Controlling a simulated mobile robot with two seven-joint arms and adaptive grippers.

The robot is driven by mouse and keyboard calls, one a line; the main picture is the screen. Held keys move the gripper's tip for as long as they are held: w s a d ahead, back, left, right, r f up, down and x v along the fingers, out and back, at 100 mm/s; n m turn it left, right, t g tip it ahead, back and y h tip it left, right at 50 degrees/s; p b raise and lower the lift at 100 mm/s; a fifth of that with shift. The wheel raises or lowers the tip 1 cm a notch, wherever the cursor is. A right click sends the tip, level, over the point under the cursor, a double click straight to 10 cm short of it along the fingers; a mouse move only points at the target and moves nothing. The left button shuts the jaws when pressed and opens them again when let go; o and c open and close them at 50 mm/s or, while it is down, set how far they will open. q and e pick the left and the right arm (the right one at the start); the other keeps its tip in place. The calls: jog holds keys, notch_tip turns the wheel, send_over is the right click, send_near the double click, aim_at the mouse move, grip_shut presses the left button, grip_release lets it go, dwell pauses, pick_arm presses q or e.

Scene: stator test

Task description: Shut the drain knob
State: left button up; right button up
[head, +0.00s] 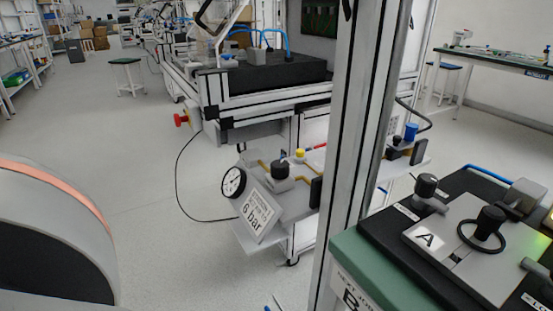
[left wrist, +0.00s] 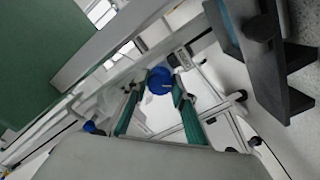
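No label I can read marks the drain knob. A blue knob (head: 410,131) stands on the right end of the grey panel (head: 262,236), just right of the tall post. In the left wrist view a blue round knob (left wrist: 160,76) shows between the tips of my left gripper (left wrist: 159,86). The teal-padded fingers are apart, one on each side of it. I cannot tell whether they touch it or how deep it lies. My left gripper is not seen in the head view. My right gripper is in neither view.
The tall aluminium post (head: 362,140) stands in front of the panel. A fixture marked A (head: 425,238) sits at right. The left floor is open.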

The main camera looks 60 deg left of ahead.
pick_arm(q)
jog(key=shift+m, duration=0.4)
jog(key=m, duration=1)
dwell(0.7)
jog(key=o, duration=1.1)
jog(key=shift+s, duration=0.1)
jog(key=s, duration=0.8)
jog(key=s+a, duration=0.1)
jog(key=s, duration=0.2)
jog(key=shift+s, duration=0.4)
